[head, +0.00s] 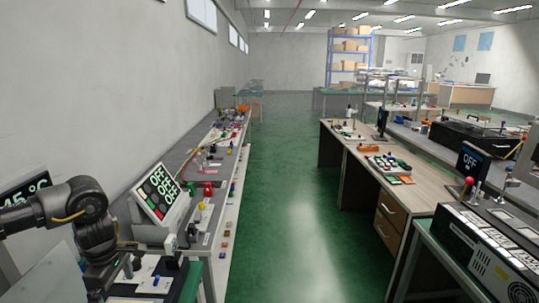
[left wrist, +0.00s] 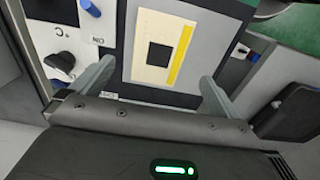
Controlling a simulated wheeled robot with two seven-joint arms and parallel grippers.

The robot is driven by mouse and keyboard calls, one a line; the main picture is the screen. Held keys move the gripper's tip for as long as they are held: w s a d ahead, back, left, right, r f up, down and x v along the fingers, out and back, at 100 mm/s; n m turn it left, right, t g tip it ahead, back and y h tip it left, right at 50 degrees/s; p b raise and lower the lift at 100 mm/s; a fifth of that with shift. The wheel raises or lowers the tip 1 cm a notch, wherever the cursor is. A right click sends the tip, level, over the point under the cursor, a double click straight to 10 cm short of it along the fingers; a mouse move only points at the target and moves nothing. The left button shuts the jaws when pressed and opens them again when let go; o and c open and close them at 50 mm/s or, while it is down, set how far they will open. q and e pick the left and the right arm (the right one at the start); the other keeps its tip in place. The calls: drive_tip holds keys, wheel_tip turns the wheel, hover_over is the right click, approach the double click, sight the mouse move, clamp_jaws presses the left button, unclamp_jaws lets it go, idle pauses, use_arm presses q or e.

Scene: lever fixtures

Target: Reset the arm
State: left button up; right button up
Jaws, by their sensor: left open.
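My left arm comes in from the left in the head view. Its open, empty left gripper (head: 125,268) hangs over a pale fixture panel (head: 152,284) at the lower left. In the left wrist view the fingers of the left gripper (left wrist: 157,72) stand apart above a beige plate (left wrist: 148,72) with a black square (left wrist: 159,55) and a yellow strip. A blue knob (left wrist: 90,8), an ON label (left wrist: 98,41) and a dark knob (left wrist: 60,62) lie left of the plate. My right gripper is not in view. No moved lever is clearly identifiable.
A tilted display (head: 160,193) reading OFF stands close to my left arm. A long bench (head: 215,160) with many small controls runs along the left wall. A desk (head: 395,180) and another OFF screen (head: 470,163) stand on the right. The green floor (head: 285,200) between is clear.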

sight(121, 302)
use_arm(q)
wheel_tip(121, 302, up, 4)
wheel_tip(121, 302, down, 12)
drive_tip(key=shift+r, duration=0.1)
wheel_tip(121, 302, up, 3)
drive_tip(key=shift+d+r+b, duration=0.1)
drive_tip(key=shift+r+b, duration=0.1)
drive_tip(key=shift+b, duration=0.15)
drive_tip(key=s+d+r+b, duration=0.1)
drive_tip(key=s+d+r, duration=0.8)
drive_tip(key=s+d, duration=0.1)
drive_tip(key=s+d+f+m, duration=0.1)
drive_tip(key=d+m, duration=0.6)
drive_tip(key=d, duration=0.1)
drive_tip(key=s+d+f+m, duration=0.1)
drive_tip(key=d+f+m, duration=0.1)
drive_tip(key=d+m, duration=0.4)
drive_tip(key=shift+s+d+m, duration=0.25)
drive_tip(key=shift+d+m, duration=0.15)
drive_tip(key=shift+d, duration=0.75)
